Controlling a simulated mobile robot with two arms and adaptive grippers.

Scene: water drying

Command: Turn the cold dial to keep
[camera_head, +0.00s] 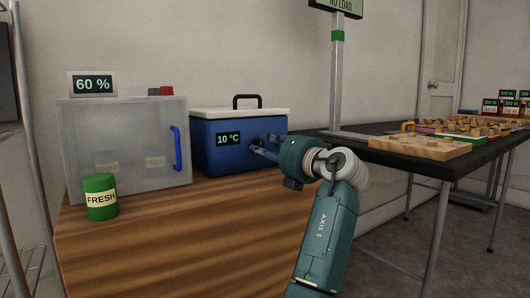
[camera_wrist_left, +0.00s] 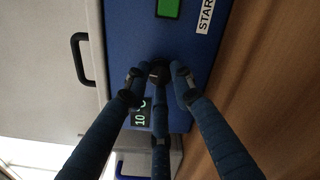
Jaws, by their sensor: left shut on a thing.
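The cold box (camera_head: 238,157) is blue with a white lid and a dark handle, and stands on the wooden table. Its front display (camera_head: 228,139) reads 10 °C. The cold dial (camera_wrist_left: 158,72) is a small dark round knob on the blue front in the left wrist view, beside the display (camera_wrist_left: 140,112). My left gripper (camera_head: 262,149) reaches the right part of the box front, and its fingers (camera_wrist_left: 160,80) are closed around the dial. In the head view the gripper and wrist hide the dial. The right gripper does not show.
A translucent cabinet (camera_head: 120,140) with a blue handle and a 60 % display (camera_head: 93,84) stands left. A green FRESH can (camera_head: 100,197) stands before it. A green patch (camera_wrist_left: 168,8) and a START label (camera_wrist_left: 206,16) are on the box front. The table's front is clear.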

